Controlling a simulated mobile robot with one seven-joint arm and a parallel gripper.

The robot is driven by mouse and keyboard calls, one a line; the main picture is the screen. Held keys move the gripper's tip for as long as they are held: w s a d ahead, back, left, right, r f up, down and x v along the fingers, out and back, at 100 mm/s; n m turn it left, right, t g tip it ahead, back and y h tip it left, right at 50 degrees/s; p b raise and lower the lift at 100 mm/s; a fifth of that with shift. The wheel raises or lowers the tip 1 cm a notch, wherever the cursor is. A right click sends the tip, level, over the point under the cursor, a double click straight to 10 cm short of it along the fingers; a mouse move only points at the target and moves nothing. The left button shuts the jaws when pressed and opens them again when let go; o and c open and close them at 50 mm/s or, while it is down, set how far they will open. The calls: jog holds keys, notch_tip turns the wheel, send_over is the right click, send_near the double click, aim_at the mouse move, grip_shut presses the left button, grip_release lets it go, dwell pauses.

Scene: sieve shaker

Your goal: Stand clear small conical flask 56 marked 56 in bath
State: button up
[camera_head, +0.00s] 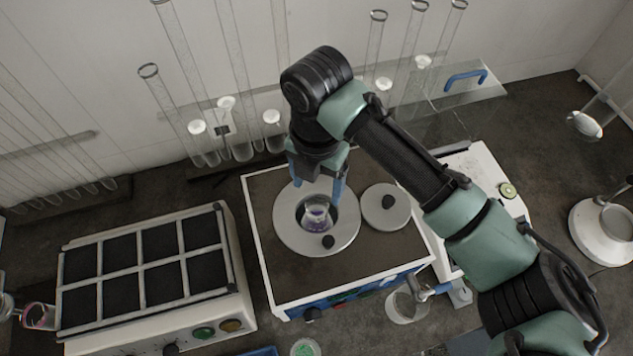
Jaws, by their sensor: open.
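The bath (372,250) is a white-edged box with a dark top and a round metal ring (283,236) around an opening. A small clear conical flask (317,215) with purple contents stands in that opening and looks upright. I cannot read any mark on it. My gripper (318,190) points down over the ring, with its two blue fingers apart on either side of the opening's far part. The fingers are open, and the flask shows below and in front of them. Whether a finger touches the ring or flask is unclear.
A round lid (386,208) with a black knob lies to the right of the ring. A block heater (140,270) with several dark squares stands at left. Tall glass tubes (240,80) stand behind.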

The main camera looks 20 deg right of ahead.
jog(key=shift+r, duration=0.4)
jog(key=shift+a, duration=0.1)
jog(key=w+a+r+m+t+y, duration=0.2)
jog(key=w+a+r+t, duration=0.2)
jog(key=w+a+r, duration=0.35)
jog(key=w+a+r+m+t+y, duration=0.2)
jog(key=w+a+r+t, duration=0.3)
jog(key=a+r, duration=0.45)
jog(key=a+r+m+t+y, duration=0.1)
jog(key=a+r+m+t, duration=0.1)
jog(key=r, duration=0.5)
jog(key=a+r+m+t+y, duration=0.2)
jog(key=r+t, duration=0.1)
jog(key=r, duration=0.4)
jog(key=s+d+r+m+t, duration=0.1)
jog(key=s+r+m+t, duration=0.15)
jog(key=r, duration=0.35)
jog(key=s+d+r+m+t, duration=0.1)
jog(key=s+r+m+t, duration=0.2)
jog(key=r, duration=0.4)
jog(key=s+d+r+m+t+h, duration=0.7)
jog(key=s+d+r+m+t, duration=0.1)
jog(key=m, duration=0.5)
notch_tip(320, 180, up, 2)
jog(key=shift+s+d+m, duration=0.35)
jog(key=shift+s+d, duration=0.55)
jog(key=shift+s, duration=0.2)
